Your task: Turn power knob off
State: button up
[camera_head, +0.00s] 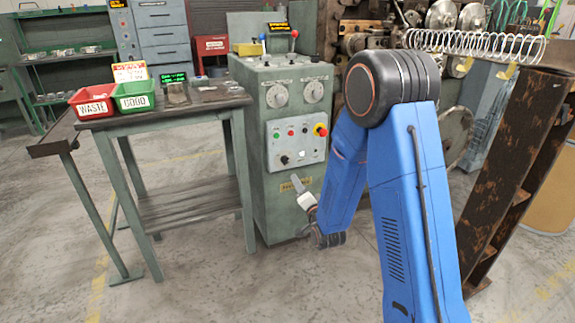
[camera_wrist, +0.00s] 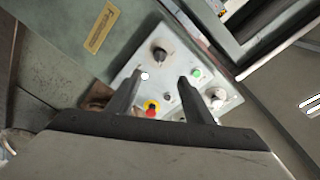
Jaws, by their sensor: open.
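The pale control panel (camera_head: 297,143) is on the front of the green cabinet. A black knob (camera_head: 284,159) sits at the panel's lower left; it also shows in the wrist view (camera_wrist: 160,54), just beyond my fingertips. No label tells me which control is the power knob. A red button on a yellow base (camera_head: 320,130) is at the panel's upper right; in the wrist view it shows (camera_wrist: 152,108) between my fingers. My gripper (camera_head: 298,184) is below the panel in the head view. In the wrist view my gripper (camera_wrist: 160,76) is open, with nothing between its fingertips held.
The green cabinet (camera_head: 262,190) carries two dials above the panel and levers on top. A worktable (camera_head: 180,117) with a red WASTE bin (camera_head: 93,103) and a green GOOD bin (camera_head: 134,97) stands left. A rusty rack (camera_head: 510,160) stands right. Open floor lies in front.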

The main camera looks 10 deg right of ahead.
aim_at(287, 162)
jog(key=w, duration=0.5)
jog(key=w+a, duration=0.1)
jog(key=w, duration=0.5)
jog(key=w+a, duration=0.1)
jog(key=w, duration=0.5)
jog(key=shift+a, duration=0.1)
jog(key=c, duration=1)
jog(key=shift+c, duration=0.2)
